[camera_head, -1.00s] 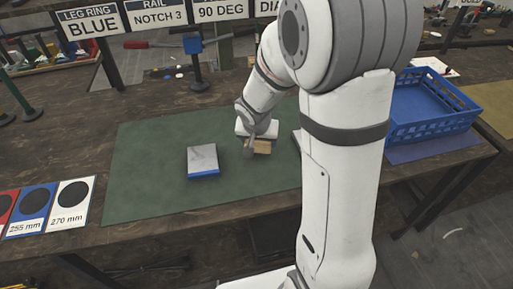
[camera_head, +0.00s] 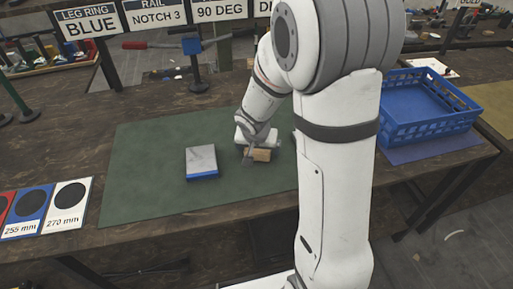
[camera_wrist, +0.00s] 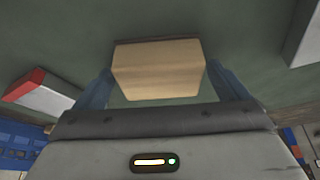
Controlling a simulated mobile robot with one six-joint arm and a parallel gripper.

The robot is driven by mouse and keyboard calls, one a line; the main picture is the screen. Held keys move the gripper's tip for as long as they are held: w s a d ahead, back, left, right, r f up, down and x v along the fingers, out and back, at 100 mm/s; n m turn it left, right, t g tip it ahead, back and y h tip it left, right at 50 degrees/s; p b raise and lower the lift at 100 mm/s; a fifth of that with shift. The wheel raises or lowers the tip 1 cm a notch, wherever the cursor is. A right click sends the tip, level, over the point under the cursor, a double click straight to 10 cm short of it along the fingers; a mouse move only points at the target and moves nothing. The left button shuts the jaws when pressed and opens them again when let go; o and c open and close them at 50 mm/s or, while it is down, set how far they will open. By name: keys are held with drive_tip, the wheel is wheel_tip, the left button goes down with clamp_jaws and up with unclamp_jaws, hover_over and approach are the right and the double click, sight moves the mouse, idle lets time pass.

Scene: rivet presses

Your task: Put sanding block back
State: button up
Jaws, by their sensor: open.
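A tan block (camera_head: 259,155), which I take to be the sanding block, is at the green mat (camera_head: 150,165) in the head view. In the wrist view the tan block (camera_wrist: 158,70) lies between my two blue-grey fingers, with a visible gap on the right. My gripper (camera_wrist: 162,88) is open around it; in the head view my gripper (camera_head: 253,148) reaches down at the block. I cannot tell whether the block rests fully on the mat.
A grey-topped slab with a blue side (camera_head: 202,161) lies left of the block. A white block with a red end (camera_wrist: 38,90) shows in the wrist view. A blue crate (camera_head: 425,110) stands at the right. Size cards (camera_head: 68,205) lie at the left; the mat's left part is clear.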

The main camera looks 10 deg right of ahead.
drive_tip(key=shift+r+p, duration=0.3)
drive_tip(key=shift+p, duration=0.05)
drive_tip(key=p+v, duration=0.2)
drive_tip(key=v, duration=0.9)
drive_tip(key=s+r+n+g+y, duration=0.1)
drive_tip(key=s+r+n, duration=0.1)
drive_tip(key=s, duration=0.6)
drive_tip(key=s+d+r+n, duration=0.1)
drive_tip(key=s+r+n, duration=0.1)
drive_tip(key=s, duration=0.7)
drive_tip(key=shift+r+n+g+y, duration=0.3)
drive_tip(key=shift+r+g+y, duration=0.1)
drive_tip(key=shift+r, duration=0.45)
drive_tip(key=shift+d, duration=0.15)
